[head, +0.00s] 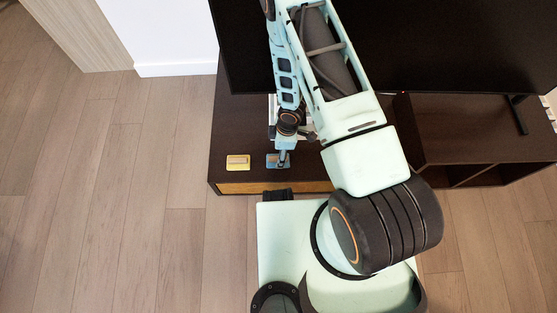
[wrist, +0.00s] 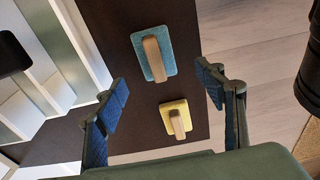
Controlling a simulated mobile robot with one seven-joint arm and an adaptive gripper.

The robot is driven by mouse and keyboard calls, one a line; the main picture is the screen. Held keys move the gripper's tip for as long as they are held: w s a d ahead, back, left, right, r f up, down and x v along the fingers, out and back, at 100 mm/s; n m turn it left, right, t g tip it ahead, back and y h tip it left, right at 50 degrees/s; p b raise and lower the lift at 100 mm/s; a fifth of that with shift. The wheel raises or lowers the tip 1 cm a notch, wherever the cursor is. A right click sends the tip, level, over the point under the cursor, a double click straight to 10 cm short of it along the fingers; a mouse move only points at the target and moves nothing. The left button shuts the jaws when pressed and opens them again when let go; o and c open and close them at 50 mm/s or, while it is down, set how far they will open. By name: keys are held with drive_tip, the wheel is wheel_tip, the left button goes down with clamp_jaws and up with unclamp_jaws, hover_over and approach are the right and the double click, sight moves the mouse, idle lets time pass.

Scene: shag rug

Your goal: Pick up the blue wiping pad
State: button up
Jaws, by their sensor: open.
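The blue wiping pad (wrist: 143,42), a flat square with a tan block-shaped handle on top, lies on the dark brown TV stand. In the head view the pad (head: 271,161) is partly covered by the end of my arm. My gripper (wrist: 162,92) is open and empty, with its blue-padded fingers spread wide. In the wrist view the pad appears between and beyond the fingertips, apart from both. In the head view my gripper (head: 283,157) is at the pad; its height above it is hard to judge.
A yellow pad (head: 238,158) with a similar handle lies beside the blue one, near the stand's front edge. A white slatted object (wrist: 50,85) stands on the other side. The large black TV (head: 440,50) rises behind. Wooden floor (head: 120,200) is clear at left.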

sight(272, 159)
drive_tip(key=f, duration=0.2)
drive_tip(key=f+b, duration=0.1)
drive_tip(key=f, duration=0.2)
drive_tip(key=f+b, duration=0.1)
drive_tip(key=f, duration=0.1)
drive_tip(key=shift+w+a+f, duration=0.2)
drive_tip(key=shift+w+a, duration=0.05)
drive_tip(key=shift+w, duration=0.05)
drive_tip(key=shift+c, duration=0.5)
drive_tip(key=c, duration=1.1)
drive_tip(key=shift+r, duration=0.15)
drive_tip(key=shift+c, duration=0.2)
